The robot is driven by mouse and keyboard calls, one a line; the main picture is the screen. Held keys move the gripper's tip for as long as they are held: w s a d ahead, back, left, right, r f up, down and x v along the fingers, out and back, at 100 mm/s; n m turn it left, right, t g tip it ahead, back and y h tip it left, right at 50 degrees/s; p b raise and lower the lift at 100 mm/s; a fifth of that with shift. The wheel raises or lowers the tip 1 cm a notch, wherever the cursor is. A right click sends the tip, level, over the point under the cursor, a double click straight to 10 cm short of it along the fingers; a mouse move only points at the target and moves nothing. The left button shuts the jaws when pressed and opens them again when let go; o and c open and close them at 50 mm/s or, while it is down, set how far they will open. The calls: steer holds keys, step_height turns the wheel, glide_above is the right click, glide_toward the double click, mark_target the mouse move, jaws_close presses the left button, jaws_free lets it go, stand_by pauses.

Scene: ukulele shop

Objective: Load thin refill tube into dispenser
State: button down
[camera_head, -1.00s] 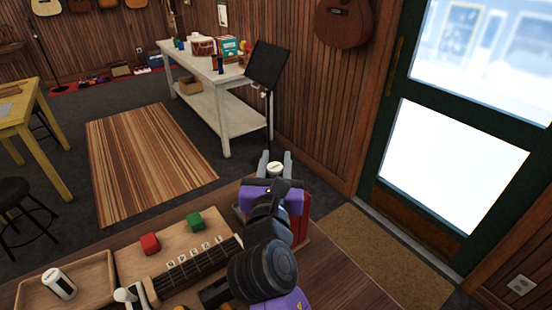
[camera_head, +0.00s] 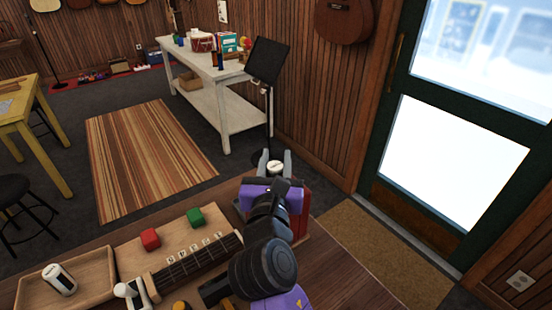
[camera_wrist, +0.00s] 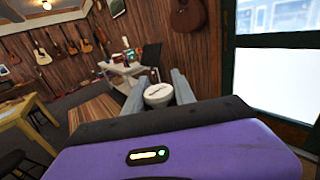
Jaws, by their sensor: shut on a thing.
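My gripper (camera_head: 275,165) is shut on a tube with a round white cap (camera_head: 275,168), its cap end facing up between the two grey fingers. In the wrist view the cap (camera_wrist: 158,94) sits between the fingers, and the rest of the tube is hidden. A red box (camera_head: 302,217), possibly the dispenser, stands on the counter behind and below my gripper; my wrist covers much of it, so its opening does not show. Another white tube (camera_head: 60,279) with dark print lies in the wooden tray (camera_head: 98,262) at the left.
A ukulele neck (camera_head: 200,260), a red block (camera_head: 150,238) and a green block (camera_head: 195,217) lie on the wooden counter. A black music stand (camera_head: 268,62) and a white table (camera_head: 215,85) stand beyond. The door is at the right.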

steer(key=shift+f, duration=0.15)
steer(key=c, duration=1.3)
jaws_free()
steer(key=s+p, duration=0.1)
steer(key=s, duration=0.2)
steer(key=s+p, duration=0.1)
steer(key=s, duration=0.3)
steer(key=s+a+p, duration=0.1)
steer(key=s+p, duration=0.1)
steer(key=s, duration=0.2)
steer(key=shift+a, duration=0.1)
